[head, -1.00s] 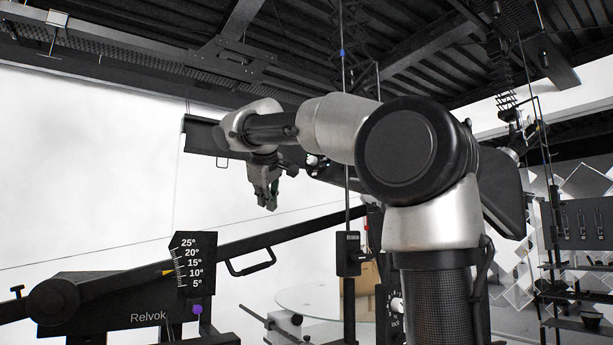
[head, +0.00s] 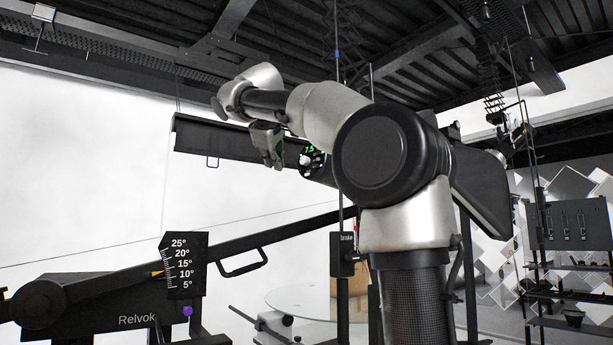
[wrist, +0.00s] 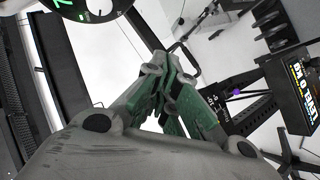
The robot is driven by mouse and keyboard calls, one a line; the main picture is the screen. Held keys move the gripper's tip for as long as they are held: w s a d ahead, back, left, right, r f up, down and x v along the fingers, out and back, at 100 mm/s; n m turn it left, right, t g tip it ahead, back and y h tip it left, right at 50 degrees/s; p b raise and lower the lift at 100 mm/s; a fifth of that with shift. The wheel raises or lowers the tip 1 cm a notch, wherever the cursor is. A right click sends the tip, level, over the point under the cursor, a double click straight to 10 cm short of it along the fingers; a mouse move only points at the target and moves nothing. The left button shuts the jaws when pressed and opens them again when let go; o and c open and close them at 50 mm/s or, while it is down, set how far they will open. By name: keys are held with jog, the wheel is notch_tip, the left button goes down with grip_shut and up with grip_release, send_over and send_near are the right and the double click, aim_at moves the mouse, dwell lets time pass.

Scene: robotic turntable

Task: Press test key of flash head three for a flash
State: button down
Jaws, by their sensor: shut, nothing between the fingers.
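A dark flash head (head: 225,146) with a handle below hangs behind my arm in the head view. Its round black end panel (head: 313,167) carries a green lit readout that seems to read 7.5, a pale knob and small coloured marks. The panel also shows at the top left edge of the wrist view (wrist: 92,10), partly cut off. I cannot make out the test key or which head number this is. My gripper (head: 272,163) is shut and empty, pointing down, left of the panel in the picture and apart from it. Its closed fingers show in the wrist view (wrist: 170,75).
A boom with an angle scale (head: 184,265) and a counterweight marked Relvok (head: 110,310) fill the lower left. A thin upright pole with a brake box (head: 343,255) stands between. A glass turntable disc (head: 300,297) lies below. Shelves (head: 570,295) are at right.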

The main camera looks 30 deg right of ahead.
jog(key=w+d, duration=0.1)
jog(key=d, duration=0.6)
jog(key=shift+w+d+f, duration=0.3)
jog(key=shift+w+f, duration=0.05)
jog(key=shift+f, duration=0.1)
dwell(1.0)
jog(key=shift+d, duration=0.4)
jog(key=shift+w+d, duration=0.15)
jog(key=shift+d, duration=0.2)
dwell(0.5)
dwell(0.3)
jog(key=shift+s+a, duration=0.2)
jog(key=shift+a, duration=0.55)
jog(key=a, duration=0.3)
jog(key=s+a, duration=0.1)
jog(key=shift+a+r, duration=0.25)
jog(key=shift+a, duration=0.15)
